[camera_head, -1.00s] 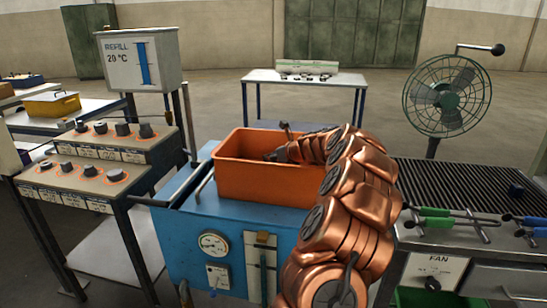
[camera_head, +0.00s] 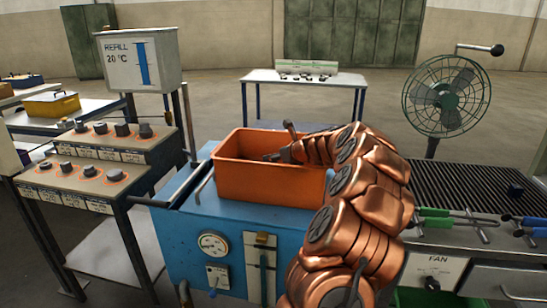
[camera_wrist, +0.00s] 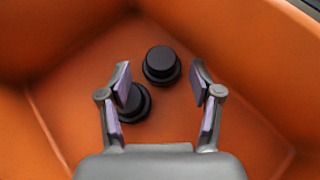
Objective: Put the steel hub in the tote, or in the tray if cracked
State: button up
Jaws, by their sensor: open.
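My gripper (camera_wrist: 162,88) is open inside the orange tote (camera_head: 262,185), its fingers pointing down at the floor of the tote in the wrist view. Two dark, round, stepped hubs lie on that floor. One hub (camera_wrist: 161,65) lies beyond the fingertips, near the middle between them. The other hub (camera_wrist: 134,103) lies closer to the left finger, which partly covers it. Nothing is between the finger pads. In the head view the tote wall hides the hubs and the fingertips. I see no crack on either hub. I cannot tell which object is a tray.
The tote stands on a blue cabinet (camera_head: 180,240) with a gauge. A control bench (camera_head: 85,178) with knobs is at the left. A ribbed conveyor (camera_head: 460,185) and a fan (camera_head: 447,95) are at the right. A small table (camera_head: 300,77) stands behind.

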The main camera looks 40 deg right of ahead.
jog(key=v, duration=0.9)
jog(key=shift+s+r+p, duration=0.25)
jog(key=shift+s+p, duration=0.05)
